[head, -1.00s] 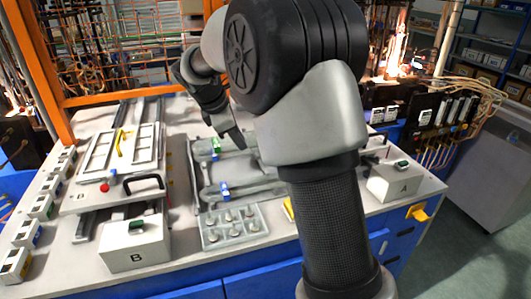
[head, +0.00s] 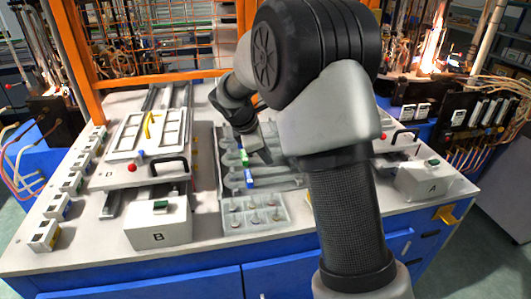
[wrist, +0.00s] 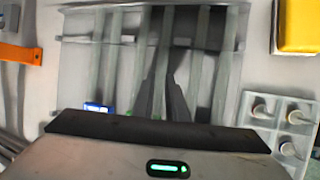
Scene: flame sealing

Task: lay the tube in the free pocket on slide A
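The grey rack (head: 265,187) in the middle of the bench holds several clear tubes side by side; one carries a blue band (head: 249,178) and one a green band (head: 244,158). In the wrist view, tubes (wrist: 197,65) cross the rack, with the blue band (wrist: 97,107) at the lower edge. I cannot tell which is the task's tube. My gripper (head: 262,150) is over the rack, close to the green band; its fingertips are unclear, so its opening cannot be told. Slide A (head: 390,146) stands at the right behind box A (head: 426,184). My arm hides most of it, including any free pocket.
Slide B (head: 125,172) at the left holds a white frame with a yellow piece (head: 149,125). Box B (head: 158,222) stands before it. A small tray of pegs (head: 252,214) sits in front of the rack, also in the wrist view (wrist: 262,122). An orange frame borders the bench's back.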

